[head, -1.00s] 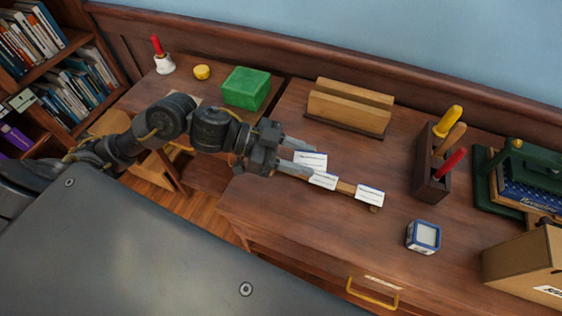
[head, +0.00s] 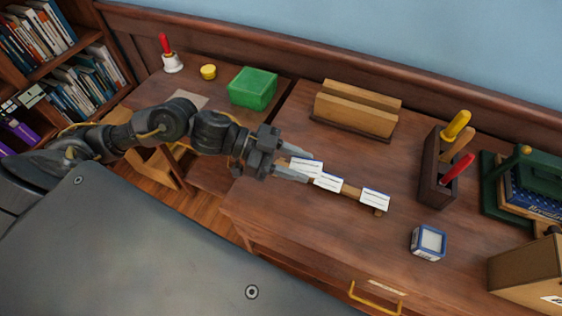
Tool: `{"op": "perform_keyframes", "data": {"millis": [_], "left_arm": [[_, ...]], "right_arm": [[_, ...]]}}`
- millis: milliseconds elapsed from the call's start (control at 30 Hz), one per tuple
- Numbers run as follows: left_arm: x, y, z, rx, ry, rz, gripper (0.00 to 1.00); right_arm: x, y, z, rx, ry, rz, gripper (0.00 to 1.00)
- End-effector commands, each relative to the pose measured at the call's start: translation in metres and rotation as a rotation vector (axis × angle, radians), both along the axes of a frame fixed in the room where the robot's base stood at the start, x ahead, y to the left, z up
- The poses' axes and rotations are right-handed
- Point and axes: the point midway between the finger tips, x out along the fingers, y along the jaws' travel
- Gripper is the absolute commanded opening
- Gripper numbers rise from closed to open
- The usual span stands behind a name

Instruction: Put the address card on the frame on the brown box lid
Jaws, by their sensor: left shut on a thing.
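My left gripper (head: 306,168) reaches in from the left over the desk and is shut on a white address card (head: 308,166) with a blue edge. Two similar cards, a middle card (head: 328,183) and a right card (head: 375,198), stand tilted along a narrow wooden rack (head: 350,190), just right of the gripper. The writing on the cards is too small to read. The brown box (head: 525,272) is at the lower right, cut off by the picture edge. I cannot make out the frame on its lid. My right gripper is not in view.
A blue-and-white small box (head: 429,242) sits between the rack and the brown box. A dark holder (head: 434,170) with colored handles stands behind it, beside a green press (head: 500,185). A wooden letter rack (head: 355,112) and green box (head: 252,88) are at the back.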

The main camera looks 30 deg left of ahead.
Motion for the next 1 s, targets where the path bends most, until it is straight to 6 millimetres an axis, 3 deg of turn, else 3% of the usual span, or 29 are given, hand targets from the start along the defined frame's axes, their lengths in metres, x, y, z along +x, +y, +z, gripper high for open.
{"op": "perform_keyframes", "data": {"millis": [133,333,667,1000], "left_arm": [[0.023,0.033,-0.018,0.003,0.004,0.005,0.19],[0.038,0.052,-0.052,0.0,0.003,0.002,0.19],[0.044,0.06,-0.064,0.0,0.0,-0.001,0.19],[0.049,0.067,-0.098,0.0,0.001,-0.001,0.19]], "right_arm": [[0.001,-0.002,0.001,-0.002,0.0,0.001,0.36],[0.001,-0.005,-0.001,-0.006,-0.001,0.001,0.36],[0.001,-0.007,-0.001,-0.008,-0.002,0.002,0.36],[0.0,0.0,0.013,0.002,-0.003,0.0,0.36]]}}
